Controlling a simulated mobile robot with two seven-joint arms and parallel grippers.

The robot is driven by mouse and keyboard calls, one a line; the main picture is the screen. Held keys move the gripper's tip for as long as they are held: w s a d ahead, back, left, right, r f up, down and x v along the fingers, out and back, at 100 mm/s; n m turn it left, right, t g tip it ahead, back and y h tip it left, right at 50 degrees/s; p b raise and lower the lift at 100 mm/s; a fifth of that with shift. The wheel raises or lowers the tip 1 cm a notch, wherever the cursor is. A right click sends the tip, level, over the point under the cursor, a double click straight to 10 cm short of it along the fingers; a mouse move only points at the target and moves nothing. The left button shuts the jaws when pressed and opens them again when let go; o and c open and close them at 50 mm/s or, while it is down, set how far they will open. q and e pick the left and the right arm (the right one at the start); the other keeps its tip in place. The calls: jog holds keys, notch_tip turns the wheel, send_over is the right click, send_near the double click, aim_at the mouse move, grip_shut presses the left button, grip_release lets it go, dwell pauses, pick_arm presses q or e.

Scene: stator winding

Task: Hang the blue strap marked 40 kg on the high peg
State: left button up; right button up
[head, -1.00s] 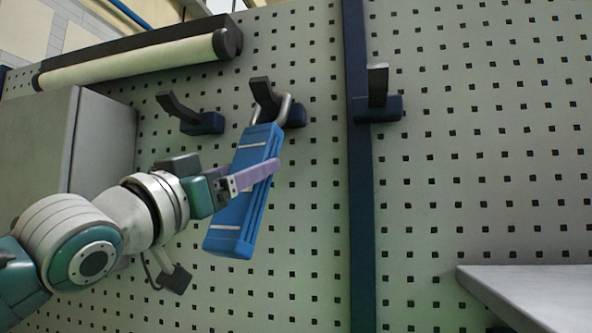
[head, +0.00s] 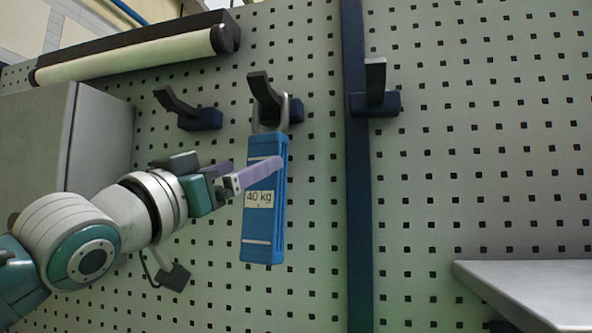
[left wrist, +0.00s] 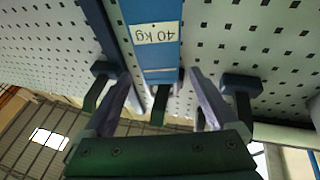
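The blue strap (head: 263,222) marked 40 kg hangs close to straight down on the pegboard. Its metal loop (head: 270,112) is around the middle peg (head: 262,88) of three. In the left wrist view the strap (left wrist: 152,53) appears upside down, with its label facing the camera. My left gripper (head: 250,172) is at the strap's upper part, one finger overlapping it in the head view. In the left wrist view the gripper (left wrist: 160,88) has its fingers spread wide, with the strap between their lines and no grip on it. My right gripper is not in view.
Another peg (head: 180,108) is to the left, and one (head: 376,88) is to the right on a dark blue post (head: 358,200). A grey cabinet (head: 100,140) is behind my left arm. A grey shelf (head: 530,285) juts out at lower right. The board between is clear.

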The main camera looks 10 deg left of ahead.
pick_arm(q)
jog(key=shift+o, duration=0.3)
jog(key=shift+f, duration=0.15)
jog(key=b+v, duration=0.7)
jog(key=v, duration=0.3)
jog(key=s+f+n+g+y, duration=0.1)
jog(key=s+f+g+y, duration=0.2)
jog(key=f, duration=0.9)
jog(key=s+f+n+g+y, duration=0.15)
jog(key=f+g, duration=0.35)
jog(key=f, duration=0.8)
jog(key=s+f+g+y, duration=0.1)
jog(key=s+f+g, duration=0.4)
jog(key=s+f, duration=0.45)
jog(key=s+d+f+g, duration=0.1)
jog(key=s+f+g, duration=0.35)
jog(key=s, duration=0.45)
notch_tip(320, 180, up, 12)
jog(key=s+m+p, duration=0.1)
jog(key=s+p, duration=0.1)
jog(key=p, duration=1)
jog(key=shift+y+p, duration=0.35)
jog(key=shift+d+f, duration=0.1)
jog(key=shift+f, duration=0.1)
